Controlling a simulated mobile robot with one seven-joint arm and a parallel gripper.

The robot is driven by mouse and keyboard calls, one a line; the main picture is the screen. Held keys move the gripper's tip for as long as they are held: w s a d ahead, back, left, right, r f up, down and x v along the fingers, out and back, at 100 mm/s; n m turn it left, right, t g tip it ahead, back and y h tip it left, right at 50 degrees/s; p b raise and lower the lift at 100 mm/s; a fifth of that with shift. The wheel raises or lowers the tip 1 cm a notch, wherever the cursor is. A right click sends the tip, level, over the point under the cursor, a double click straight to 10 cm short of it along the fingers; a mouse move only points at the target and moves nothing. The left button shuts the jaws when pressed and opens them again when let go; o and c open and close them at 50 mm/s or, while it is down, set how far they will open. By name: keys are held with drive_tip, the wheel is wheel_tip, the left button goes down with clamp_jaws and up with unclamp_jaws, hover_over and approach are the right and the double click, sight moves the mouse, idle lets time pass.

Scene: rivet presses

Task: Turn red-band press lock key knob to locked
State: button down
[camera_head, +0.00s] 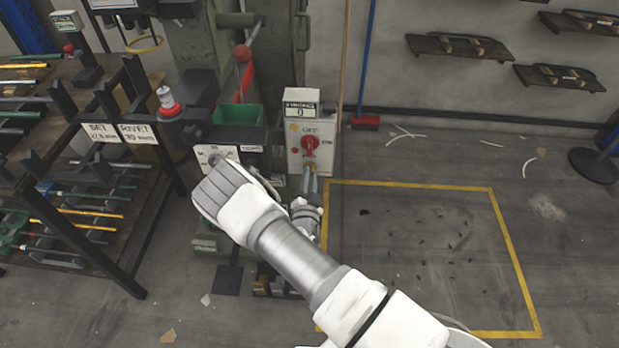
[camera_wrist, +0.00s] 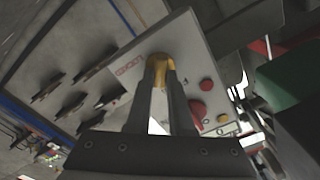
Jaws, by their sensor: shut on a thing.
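The lock key knob (camera_head: 312,165) is a small brass-yellow knob low on the front of a pale control box (camera_head: 294,152) on the press. It also shows in the wrist view (camera_wrist: 159,63), between the tips of my two dark fingers. My gripper (camera_head: 310,180) reaches up to it from below and is shut on it, as the wrist view (camera_wrist: 160,75) also shows. The fingers hide part of the knob, and its exact angle cannot be told. A red label (camera_wrist: 130,66) is beside it on the panel.
A red rotary switch (camera_head: 311,142) is just above the knob, and a counter (camera_head: 302,109) tops the box. A green bin (camera_head: 240,115) is to the left. A rack of rods (camera_head: 60,190) stands at far left. Yellow-lined floor (camera_head: 430,250) at right is open.

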drive_tip(key=m+b, duration=0.1)
drive_tip(key=m, duration=0.2)
drive_tip(key=m+b, duration=0.1)
drive_tip(key=m, duration=0.2)
drive_tip(key=shift+d+f+b, duration=0.1)
drive_tip(key=shift+f+b, duration=0.1)
drive_tip(key=shift+b, duration=0.1)
drive_tip(key=shift+m+b, duration=1.05)
drive_tip(key=shift+m, duration=1.05)
drive_tip(key=shift+r, duration=0.1)
drive_tip(key=c, duration=0.8)
unclamp_jaws()
drive_tip(key=shift+s, duration=0.1)
drive_tip(key=s+b, duration=0.2)
drive_tip(key=s, duration=1.5)
drive_tip(key=shift+a, duration=0.35)
drive_tip(key=shift+s, duration=0.1)
